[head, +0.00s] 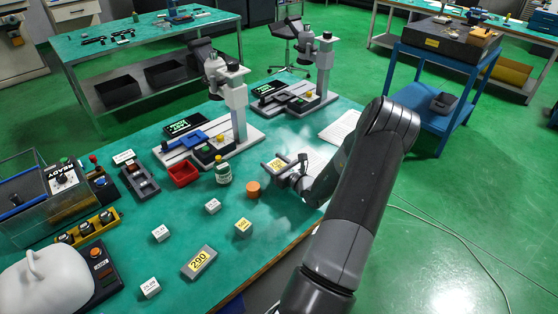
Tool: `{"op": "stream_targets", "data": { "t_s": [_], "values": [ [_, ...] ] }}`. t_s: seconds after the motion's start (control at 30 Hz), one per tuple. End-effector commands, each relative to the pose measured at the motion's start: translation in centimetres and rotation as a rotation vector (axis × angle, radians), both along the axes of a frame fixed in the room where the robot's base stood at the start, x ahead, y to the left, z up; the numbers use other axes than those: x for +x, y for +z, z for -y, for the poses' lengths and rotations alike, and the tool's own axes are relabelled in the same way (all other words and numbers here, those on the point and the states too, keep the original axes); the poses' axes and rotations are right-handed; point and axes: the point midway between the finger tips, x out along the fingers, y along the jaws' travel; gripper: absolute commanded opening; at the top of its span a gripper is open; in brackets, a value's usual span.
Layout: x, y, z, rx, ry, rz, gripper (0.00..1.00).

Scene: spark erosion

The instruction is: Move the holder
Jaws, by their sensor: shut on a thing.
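My gripper (289,177) is over the right part of the green-topped bench, at the end of my dark arm. It is shut on a grey block with a yellow label (275,164), which seems to be a holder. The label's number is too small to read surely. I cannot tell whether the block touches the bench or papers below it. A similar grey block with a yellow label reading 290 (199,262) lies near the bench's front edge. The fingertips are partly hidden by the gripper body.
Several small white labelled blocks (212,206) lie in front. Two microscope-like stands (234,105) rise behind. White papers (342,126) lie at the right.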

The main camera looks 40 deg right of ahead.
Motion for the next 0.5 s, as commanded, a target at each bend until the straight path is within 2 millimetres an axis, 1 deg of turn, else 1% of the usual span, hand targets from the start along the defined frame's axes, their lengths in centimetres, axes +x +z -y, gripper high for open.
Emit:
{"op": "stream_targets", "data": {
  "t_s": [0.1, 0.37, 0.4, 0.5],
  "values": [
    [0.02, 0.07, -0.32, -0.001, 0.0, 0.001, 0.24],
    [0.04, 0.08, -0.36, -0.001, 0.0, 0.002, 0.24],
    [0.04, 0.08, -0.36, -0.001, 0.0, 0.002, 0.57],
    [0.03, 0.07, -0.36, -0.001, 0.0, 0.001, 0.65]
  ]
}}
